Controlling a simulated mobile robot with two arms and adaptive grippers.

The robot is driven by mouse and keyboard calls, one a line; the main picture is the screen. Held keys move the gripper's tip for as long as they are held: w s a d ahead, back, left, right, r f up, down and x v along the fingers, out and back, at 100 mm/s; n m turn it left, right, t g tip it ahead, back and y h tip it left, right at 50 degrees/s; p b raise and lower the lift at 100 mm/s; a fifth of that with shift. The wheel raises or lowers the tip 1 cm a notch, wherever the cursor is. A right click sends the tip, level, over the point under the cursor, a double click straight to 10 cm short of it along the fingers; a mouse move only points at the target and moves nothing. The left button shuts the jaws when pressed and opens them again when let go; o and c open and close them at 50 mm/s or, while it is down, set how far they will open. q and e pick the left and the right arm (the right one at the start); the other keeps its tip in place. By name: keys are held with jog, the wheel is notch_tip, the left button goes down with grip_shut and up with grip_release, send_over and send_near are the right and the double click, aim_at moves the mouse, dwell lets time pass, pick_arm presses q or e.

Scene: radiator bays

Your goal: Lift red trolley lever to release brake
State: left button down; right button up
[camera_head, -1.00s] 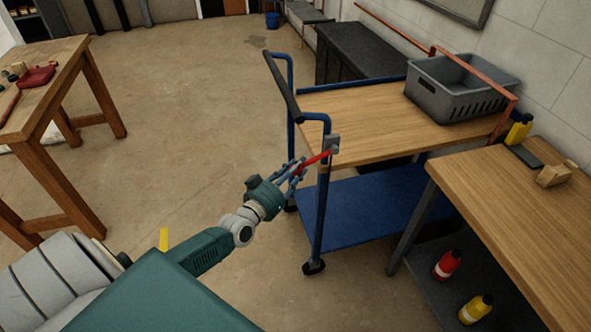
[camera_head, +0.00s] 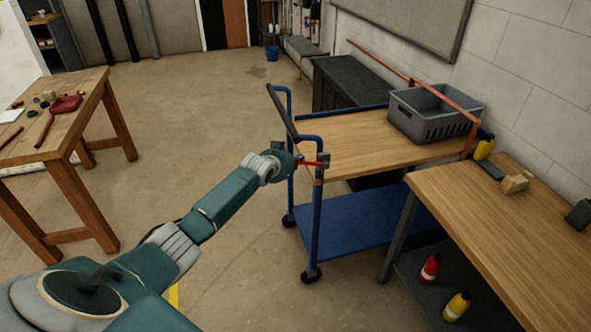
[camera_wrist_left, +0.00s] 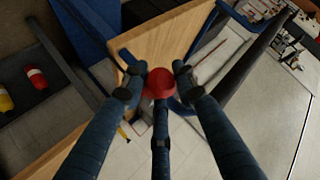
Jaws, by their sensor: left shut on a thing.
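The red lever (camera_head: 312,164) juts out from a grey bracket on the near post of the blue trolley (camera_head: 350,225). It lies about level in the head view. My left gripper (camera_head: 297,163) is at the lever's outer end, mostly hidden behind its own wrist there. In the left wrist view the lever's round red end (camera_wrist_left: 158,83) sits between the fingers of my left gripper (camera_wrist_left: 157,80), which are closed around it. My right gripper is in neither view.
A grey crate (camera_head: 432,128) stands on the trolley's wooden top. A wooden workbench (camera_head: 500,215) stands close on the right, with red and yellow bottles on its lower shelf. A wooden table (camera_head: 65,130) is at the left. The floor between is clear.

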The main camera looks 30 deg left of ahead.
pick_arm(q)
jog(key=shift+w+d+r+m+g+p, duration=0.35)
jog(key=shift+d+r+p, duration=0.15)
jog(key=shift+r+p, duration=0.1)
jog(key=shift+p, duration=0.3)
jog(key=c, duration=1.5)
grip_release()
jog(key=shift+o, duration=1.2)
jog(key=shift+w+d, duration=0.1)
jog(key=shift+s+r, duration=0.25)
jog(key=v, duration=1.1)
jog(key=shift+d+r, duration=0.2)
jog(key=shift+d, duration=0.05)
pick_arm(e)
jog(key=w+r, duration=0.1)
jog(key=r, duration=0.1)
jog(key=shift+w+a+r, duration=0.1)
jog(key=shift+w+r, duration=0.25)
